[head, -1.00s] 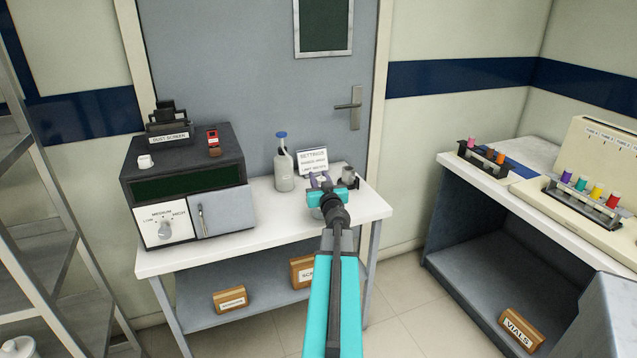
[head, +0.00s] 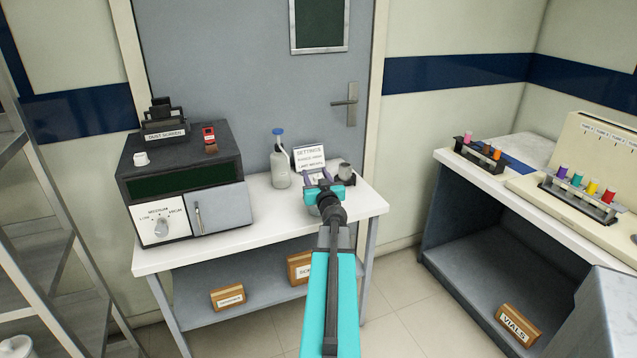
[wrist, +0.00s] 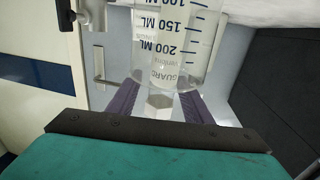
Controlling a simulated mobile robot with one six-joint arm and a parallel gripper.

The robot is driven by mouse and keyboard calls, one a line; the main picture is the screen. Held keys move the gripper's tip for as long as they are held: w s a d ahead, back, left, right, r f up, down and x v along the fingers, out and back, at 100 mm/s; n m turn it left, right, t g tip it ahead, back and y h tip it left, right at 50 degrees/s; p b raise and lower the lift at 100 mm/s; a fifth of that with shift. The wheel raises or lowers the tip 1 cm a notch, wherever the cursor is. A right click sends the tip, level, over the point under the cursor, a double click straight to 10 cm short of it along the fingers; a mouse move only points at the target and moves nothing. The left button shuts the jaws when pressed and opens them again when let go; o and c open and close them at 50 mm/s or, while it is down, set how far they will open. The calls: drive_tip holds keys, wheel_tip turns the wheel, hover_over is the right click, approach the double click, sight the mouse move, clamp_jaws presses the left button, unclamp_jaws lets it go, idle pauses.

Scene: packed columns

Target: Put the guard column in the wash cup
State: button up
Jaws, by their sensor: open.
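A clear cup with volume marks (wrist: 185,25) fills the upper middle of the wrist view, its markings upside down. A pale piece with a hexagonal end (wrist: 159,101) and a label reading GUARD, seemingly the guard column, shows in or behind the cup's clear wall. My gripper (wrist: 158,108) is open, with a purple finger on each side of the hexagonal end; I cannot tell whether they touch it. In the head view my gripper (head: 322,179) is over the right part of the white table, and hides the cup and column there.
A dark oven (head: 187,182) fills the table's left. A right-hand bench (head: 480,175) holds racks of coloured vials.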

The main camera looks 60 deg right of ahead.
drive_tip(key=shift+s+a, duration=0.1)
drive_tip(key=p+v, duration=0.7)
drive_tip(key=v, duration=0.2)
drive_tip(key=shift+s+a+r, duration=0.15)
drive_tip(key=shift+a+r, duration=0.1)
idle(0.5)
drive_tip(key=p+v, duration=0.1)
drive_tip(key=p, duration=0.4)
drive_tip(key=shift+s+a, duration=0.2)
drive_tip(key=shift+s+a+f+p, duration=0.15)
drive_tip(key=shift+s+a+p, duration=0.05)
drive_tip(key=shift+p, duration=0.4)
idle(0.6)
drive_tip(key=shift+s, duration=0.15)
